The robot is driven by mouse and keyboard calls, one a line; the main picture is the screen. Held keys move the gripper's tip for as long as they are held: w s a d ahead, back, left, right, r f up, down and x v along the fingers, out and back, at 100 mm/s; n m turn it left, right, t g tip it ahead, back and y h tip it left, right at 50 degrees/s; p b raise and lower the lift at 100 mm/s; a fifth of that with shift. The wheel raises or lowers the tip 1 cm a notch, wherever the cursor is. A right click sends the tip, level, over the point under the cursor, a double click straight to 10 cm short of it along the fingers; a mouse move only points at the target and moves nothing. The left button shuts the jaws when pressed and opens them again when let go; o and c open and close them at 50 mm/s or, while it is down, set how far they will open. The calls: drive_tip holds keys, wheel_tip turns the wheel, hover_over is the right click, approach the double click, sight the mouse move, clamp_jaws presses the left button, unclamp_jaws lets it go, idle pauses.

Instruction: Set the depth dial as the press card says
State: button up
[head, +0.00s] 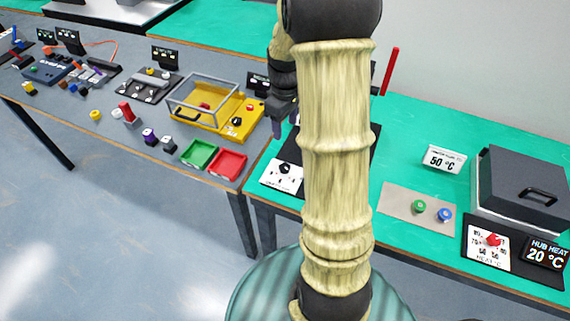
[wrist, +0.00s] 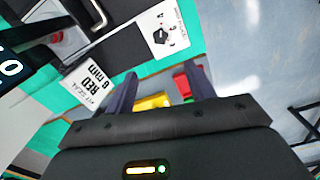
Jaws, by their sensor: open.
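The depth dial is a black knob (head: 284,168) on a white panel at the near left of the green table, partly beside my arm in the head view. The wrist view shows it at the top (wrist: 160,36), with dark marks around it; its pointer setting is too small to tell. The press card (wrist: 90,82) is white, shows upside down in the wrist view, and reads RED and 6 mm. My gripper (head: 277,128) is open and empty, apart from the dial, and also shows in the wrist view (wrist: 160,82). My arm hides much of the press in the head view.
A red lever (head: 390,72) stands up behind my arm. Right of it are a 50 °C card (head: 443,159), green and blue buttons, a grey lidded box (head: 522,185) and a HUB HEAT display. Red (head: 228,163) and green trays lie on the grey table at left.

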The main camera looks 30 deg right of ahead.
sight(285, 166)
drive_tip(key=shift+f, duration=0.15)
wheel_tip(285, 166, down, 17)
drive_tip(key=shift+f+p, duration=0.1)
drive_tip(key=shift+p, duration=0.65)
drive_tip(key=shift+c, duration=0.2)
drive_tip(key=c, duration=0.9)
